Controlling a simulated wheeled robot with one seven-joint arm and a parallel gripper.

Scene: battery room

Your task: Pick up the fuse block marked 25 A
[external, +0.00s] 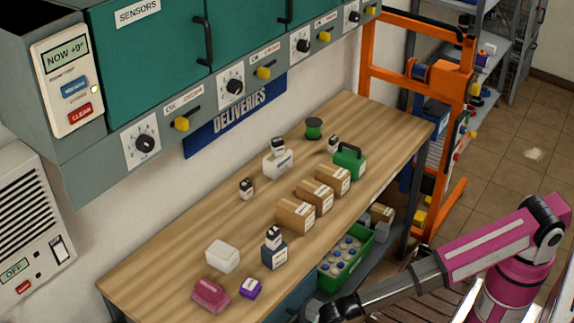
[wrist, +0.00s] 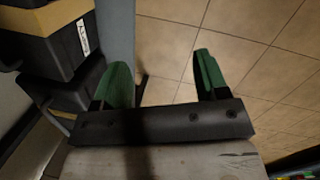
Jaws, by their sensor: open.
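Several small black-and-white blocks that look like fuse blocks are on the wooden workbench in the external view. One (external: 246,188) stands alone near the middle, one (external: 332,144) is near the green case, one (external: 278,145) is on a white box, and one (external: 274,235) is on a dark blue box. Their ratings are too small to read, so I cannot tell which is marked 25 A. My gripper (wrist: 159,72) is open and empty in the wrist view, its green fingers apart above tiled floor. In the external view my arm's end is low at the bench's front edge, partly cut off.
The workbench (external: 150,277) also holds brown cartons (external: 296,214), a green case (external: 349,161), a green spool (external: 314,128), a white box (external: 222,256), a magenta item (external: 211,295) and a purple box (external: 250,288). A green crate (external: 364,246) with jars sits below. Teal cabinets (external: 150,55) hang above.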

